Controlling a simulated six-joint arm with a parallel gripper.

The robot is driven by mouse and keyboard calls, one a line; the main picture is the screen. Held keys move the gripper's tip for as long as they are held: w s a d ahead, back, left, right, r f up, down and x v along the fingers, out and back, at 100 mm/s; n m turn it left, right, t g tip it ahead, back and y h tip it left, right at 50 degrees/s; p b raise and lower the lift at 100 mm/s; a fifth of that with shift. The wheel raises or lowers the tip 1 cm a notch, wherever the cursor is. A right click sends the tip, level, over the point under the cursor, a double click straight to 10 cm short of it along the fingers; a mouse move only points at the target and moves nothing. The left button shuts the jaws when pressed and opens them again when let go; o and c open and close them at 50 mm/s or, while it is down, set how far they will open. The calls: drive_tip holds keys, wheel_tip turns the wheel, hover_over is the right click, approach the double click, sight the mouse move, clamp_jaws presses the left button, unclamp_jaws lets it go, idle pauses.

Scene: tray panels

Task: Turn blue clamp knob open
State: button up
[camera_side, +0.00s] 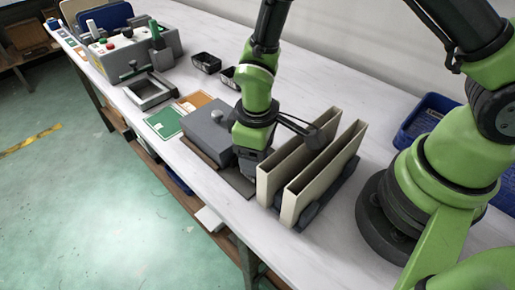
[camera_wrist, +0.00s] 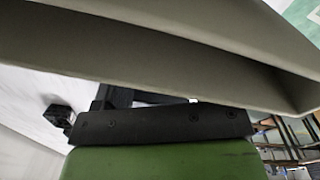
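I cannot tell whether either is the clamp knob. My gripper (camera_side: 252,168) points down between a grey box and two upright beige panels. Its fingertips are hidden behind the near panel, so its opening does not show. In the wrist view, a beige panel (camera_wrist: 170,45) fills the upper part, close in front of the dark gripper body.
The beige panels (camera_side: 320,172) stand in a dark base right of my gripper. A grey box with a round knob (camera_side: 207,132) is left. Green and orange cards (camera_side: 164,122), black bins (camera_side: 206,62) and a metal frame (camera_side: 150,91) lie beyond. A blue crate (camera_side: 428,115) is at right.

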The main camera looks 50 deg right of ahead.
wheel_tip(320, 180, up, 10)
drive_tip(key=shift+a, duration=0.15)
idle(0.4)
drive_tip(key=shift+s, duration=0.1)
drive_tip(key=m, duration=1)
drive_tip(key=shift+f+m, duration=0.3)
drive_tip(key=shift+m, duration=0.1)
drive_tip(key=shift+f, duration=0.35)
wheel_tip(320, 180, down, 9)
